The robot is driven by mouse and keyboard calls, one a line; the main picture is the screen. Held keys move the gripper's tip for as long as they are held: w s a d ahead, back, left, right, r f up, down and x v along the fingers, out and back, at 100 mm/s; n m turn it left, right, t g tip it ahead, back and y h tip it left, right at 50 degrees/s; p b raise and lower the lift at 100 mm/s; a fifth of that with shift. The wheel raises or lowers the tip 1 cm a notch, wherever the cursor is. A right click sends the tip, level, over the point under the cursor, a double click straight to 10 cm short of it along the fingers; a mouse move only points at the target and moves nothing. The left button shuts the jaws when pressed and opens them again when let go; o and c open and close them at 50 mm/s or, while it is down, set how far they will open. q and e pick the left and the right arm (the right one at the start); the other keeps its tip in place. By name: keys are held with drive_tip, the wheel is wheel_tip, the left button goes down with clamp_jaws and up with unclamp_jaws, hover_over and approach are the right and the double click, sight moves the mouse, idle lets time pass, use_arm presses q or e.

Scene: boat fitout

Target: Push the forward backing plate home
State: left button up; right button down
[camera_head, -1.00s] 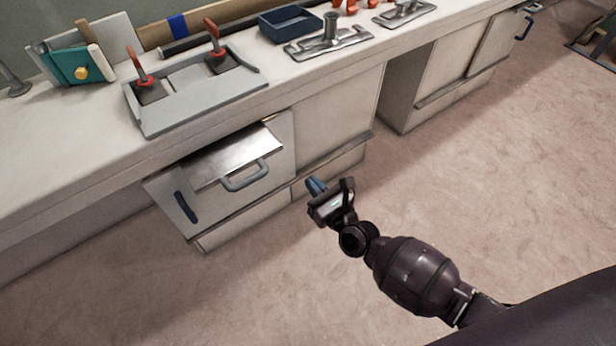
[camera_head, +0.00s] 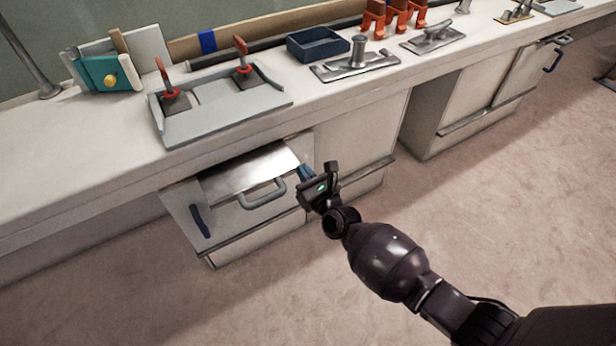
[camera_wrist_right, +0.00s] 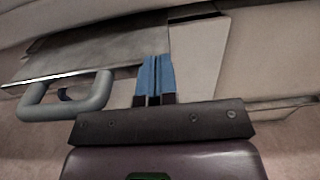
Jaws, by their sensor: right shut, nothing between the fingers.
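A shiny metal plate with a grey handle (camera_head: 264,194), which I take to be the backing plate (camera_head: 250,170), juts from the cabinet under the bench, on top of a pulled-out light front. The plate (camera_wrist_right: 90,55) and its grey handle (camera_wrist_right: 75,108) also show at the left of the right wrist view. My right gripper (camera_head: 305,173) is shut and empty, its blue fingers near the right end of the plate. In the wrist view, the fingers (camera_wrist_right: 155,78) lie right of the handle. I cannot tell whether they touch anything. My left gripper is out of view.
A blue handle (camera_head: 200,221) is on the cabinet front. On the worktop (camera_head: 60,185) stand a grey tray (camera_head: 225,115) with two red-handled tools, a dark blue bin (camera_head: 318,44) and a metal cleat plate (camera_head: 355,66). The floor (camera_head: 500,220) to the right is clear.

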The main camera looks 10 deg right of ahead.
sight(289, 153)
drive_tip(key=b+x, duration=0.1)
drive_tip(key=x, duration=0.1)
drive_tip(key=b+x, duration=0.1)
drive_tip(key=x, duration=0.1)
drive_tip(key=f+b+x, duration=0.1)
drive_tip(key=x, duration=0.2)
drive_tip(key=shift+b, duration=0.35)
drive_tip(key=shift+w+a+r, duration=0.1)
drive_tip(key=shift+w+a, duration=0.1)
drive_tip(key=shift+w, duration=0.25)
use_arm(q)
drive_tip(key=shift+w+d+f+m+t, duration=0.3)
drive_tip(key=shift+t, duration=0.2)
use_arm(e)
drive_tip(key=shift+w+r, duration=0.3)
drive_tip(key=shift+r, duration=0.3)
